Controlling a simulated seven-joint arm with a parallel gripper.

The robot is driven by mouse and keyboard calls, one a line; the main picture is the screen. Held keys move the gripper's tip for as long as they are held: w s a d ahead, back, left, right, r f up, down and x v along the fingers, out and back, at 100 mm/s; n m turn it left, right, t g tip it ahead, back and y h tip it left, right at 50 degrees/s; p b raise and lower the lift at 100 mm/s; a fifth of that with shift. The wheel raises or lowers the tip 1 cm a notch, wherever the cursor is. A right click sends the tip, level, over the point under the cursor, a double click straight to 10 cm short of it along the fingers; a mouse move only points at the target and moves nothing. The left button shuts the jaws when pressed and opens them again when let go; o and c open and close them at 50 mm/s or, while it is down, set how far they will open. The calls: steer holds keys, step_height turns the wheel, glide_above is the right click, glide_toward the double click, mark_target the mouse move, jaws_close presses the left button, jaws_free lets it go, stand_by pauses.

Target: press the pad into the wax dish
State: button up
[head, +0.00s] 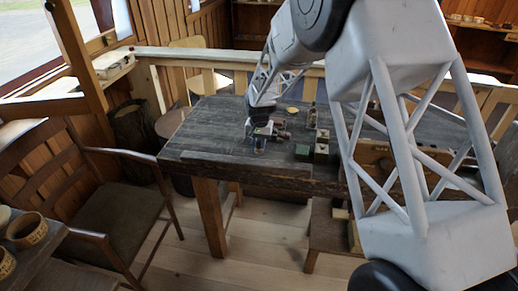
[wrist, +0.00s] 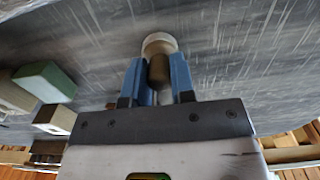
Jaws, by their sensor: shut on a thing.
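My gripper (wrist: 158,82) has its two blue fingers shut on a brown, rounded piece (wrist: 158,70), which looks like the handle of the pad. A wider pale round end (wrist: 158,42) shows just beyond it; I take this for the pad, though I cannot tell for certain that the two are one piece. In the head view my gripper (head: 259,147) points down, low over the near part of the dark table. A small flat yellowish disc (head: 292,110) lies farther back and right, possibly the wax dish. Whether the pad touches the table is unclear.
A green block (head: 302,151) and wooden blocks (head: 321,152) stand right of my gripper. A reddish-brown turned piece (head: 283,133) lies close beside it. The dark table (head: 210,130) is clear on the left. A chair (head: 110,210) stands left of it.

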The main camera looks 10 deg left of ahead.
mark_target(259, 141)
steer(key=shift+r, duration=0.1)
steer(key=shift+r, duration=3.4)
steer(key=shift+w, duration=0.15)
steer(key=shift+w, duration=0.2)
steer(key=w+d, duration=0.3)
steer(key=w, duration=0.7)
steer(key=w+d+r, duration=0.1)
steer(key=w+d, duration=0.2)
steer(key=w, duration=0.8)
steer(key=w+d, duration=0.4)
steer(key=w, duration=0.7)
steer(key=shift+w+r, duration=0.15)
